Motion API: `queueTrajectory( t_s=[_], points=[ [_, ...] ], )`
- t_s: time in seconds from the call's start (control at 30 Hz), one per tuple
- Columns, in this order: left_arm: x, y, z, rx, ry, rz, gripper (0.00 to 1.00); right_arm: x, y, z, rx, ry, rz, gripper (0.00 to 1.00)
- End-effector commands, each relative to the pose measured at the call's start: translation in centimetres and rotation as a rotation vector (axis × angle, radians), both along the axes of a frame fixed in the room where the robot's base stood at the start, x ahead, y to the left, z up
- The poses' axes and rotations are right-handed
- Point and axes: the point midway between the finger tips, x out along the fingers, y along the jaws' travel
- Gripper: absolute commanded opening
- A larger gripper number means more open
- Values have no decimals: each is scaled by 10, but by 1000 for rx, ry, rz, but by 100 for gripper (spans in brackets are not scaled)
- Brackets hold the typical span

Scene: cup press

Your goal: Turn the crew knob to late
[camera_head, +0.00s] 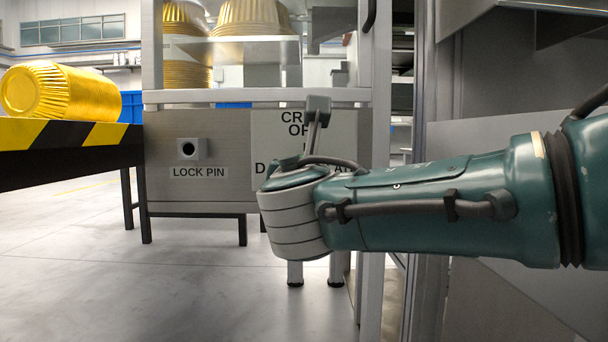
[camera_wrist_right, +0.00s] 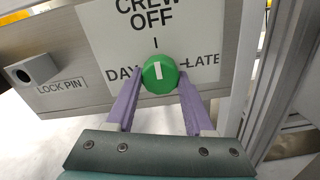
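The green crew knob (camera_wrist_right: 159,73) sits on a white label plate (camera_wrist_right: 205,28) marked CREW, OFF, DAY and LATE. Its white mark points up toward the OFF tick; DAY is on the left and LATE on the right. My right gripper (camera_wrist_right: 160,84) has its purple fingers spread, one tip on each side of the knob, with thin gaps seeming to show. I cannot tell whether the tips reach past its face. In the head view my right arm hides the knob and part of the plate (camera_head: 345,130). My left gripper is not in view.
A lock pin (camera_head: 188,149) sticks out of the panel left of the plate; it also shows in the wrist view (camera_wrist_right: 32,70). A metal post (camera_head: 376,220) stands right of the panel. A yellow ribbed cup stack (camera_head: 75,90) lies on a striped ledge (camera_head: 60,133) at left.

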Motion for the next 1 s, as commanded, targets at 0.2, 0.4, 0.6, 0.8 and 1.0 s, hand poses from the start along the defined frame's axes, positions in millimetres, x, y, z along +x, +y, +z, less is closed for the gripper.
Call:
queueTrajectory(
  t_s=[0.2, 0.4, 0.6, 0.8, 1.0],
  points=[
    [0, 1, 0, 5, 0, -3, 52, 0, 0, 0, 0, 0, -1, 24],
    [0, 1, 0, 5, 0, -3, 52, 0, 0, -1, 0, 0, -1, 2],
    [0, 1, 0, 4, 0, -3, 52, 0, 0, -1, 6, 1, -1, 0],
    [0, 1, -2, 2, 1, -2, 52, 0, 0, -2, 60, 2, -1, 0],
    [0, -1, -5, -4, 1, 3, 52, 0, 0, -3, 186, 4, -2, 0]
  ],
)
